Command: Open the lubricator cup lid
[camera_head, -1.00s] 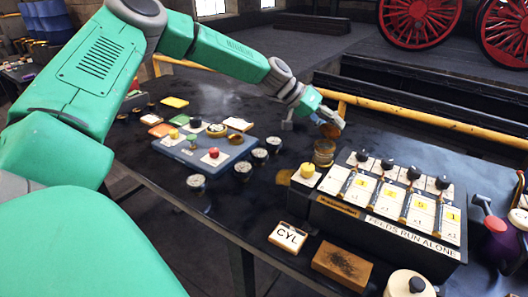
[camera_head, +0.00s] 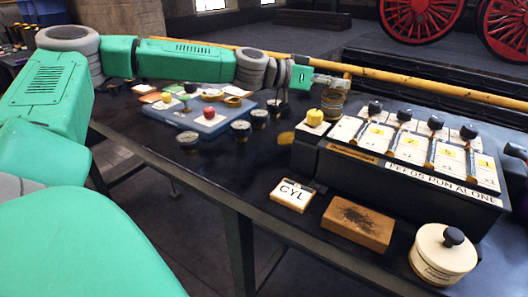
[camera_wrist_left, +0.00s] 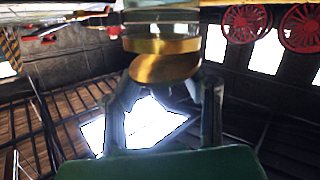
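The lubricator cup (camera_head: 334,104) is a small brass-and-glass cylinder standing at the far side of the table, behind the black feed box. In the left wrist view, a brass disc (camera_wrist_left: 165,68), apparently the lid, sits tilted against a brass band of the cup (camera_wrist_left: 160,46). My left gripper (camera_head: 342,82) reaches from the left to the top of the cup and partly covers it. In the left wrist view its two fingers (camera_wrist_left: 165,92) are spread, with the disc at their tips. Contact cannot be told. My right gripper is not in view.
The black feed box (camera_head: 330,188) with several black knobs stands right of centre. A CYL sign (camera_head: 292,195), a brown block (camera_head: 357,222) and a white lidded pot (camera_head: 442,255) lie in front. A blue tray (camera_head: 203,123) and several small cups stand left. A yellow rail (camera_head: 430,83) runs behind.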

